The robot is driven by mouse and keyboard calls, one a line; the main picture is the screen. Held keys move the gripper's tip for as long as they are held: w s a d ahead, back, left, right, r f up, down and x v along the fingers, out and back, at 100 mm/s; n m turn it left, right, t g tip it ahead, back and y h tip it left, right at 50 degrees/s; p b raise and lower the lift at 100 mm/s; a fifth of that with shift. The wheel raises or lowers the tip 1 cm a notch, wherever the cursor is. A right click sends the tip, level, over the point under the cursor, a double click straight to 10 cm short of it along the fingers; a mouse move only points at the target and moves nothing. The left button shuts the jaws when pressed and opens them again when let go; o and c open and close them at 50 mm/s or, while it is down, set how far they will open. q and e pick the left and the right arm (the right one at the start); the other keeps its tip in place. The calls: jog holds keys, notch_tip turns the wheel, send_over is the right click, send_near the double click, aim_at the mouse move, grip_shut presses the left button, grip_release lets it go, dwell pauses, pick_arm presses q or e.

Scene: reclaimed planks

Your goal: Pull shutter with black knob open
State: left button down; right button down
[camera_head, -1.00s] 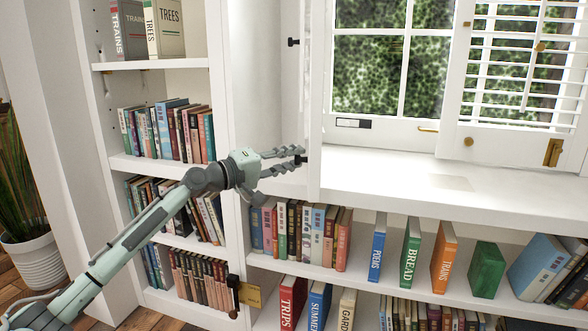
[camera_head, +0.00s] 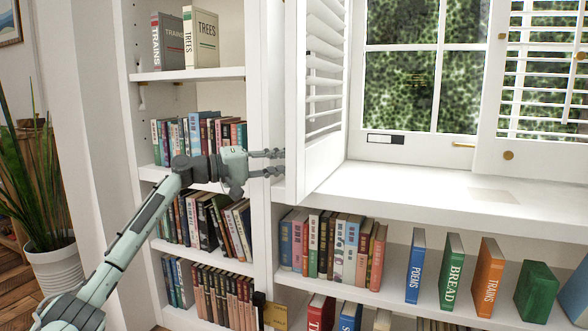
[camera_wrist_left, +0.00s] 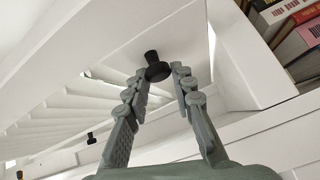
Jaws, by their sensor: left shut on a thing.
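The white louvred shutter (camera_head: 325,75) stands at the left of the window, turned out at an angle over the sill, with its slats showing. It also shows in the wrist view as a white frame (camera_wrist_left: 115,50) with slats. A black knob (camera_wrist_left: 153,56) is on the shutter frame in the wrist view; in the head view I cannot make it out. My left gripper (camera_head: 281,163) is at the shutter's lower left edge. In the wrist view its fingers (camera_wrist_left: 161,78) are closed around the black knob. My right gripper is not in view.
A second louvred shutter (camera_head: 545,70) with a brass knob (camera_head: 508,155) is at the right of the window. The sill (camera_head: 420,195) is bare. A bookcase (camera_head: 200,75) with several books stands behind my left arm. A potted plant (camera_head: 50,265) is at far left.

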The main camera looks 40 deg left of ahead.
pick_arm(q)
jog(key=shift+a+f, duration=0.15)
jog(key=shift+a, duration=0.55)
jog(key=c, duration=1.3)
grip_release()
jog(key=shift+f, duration=0.15)
jog(key=v, duration=1.2)
jog(key=shift+d, duration=0.15)
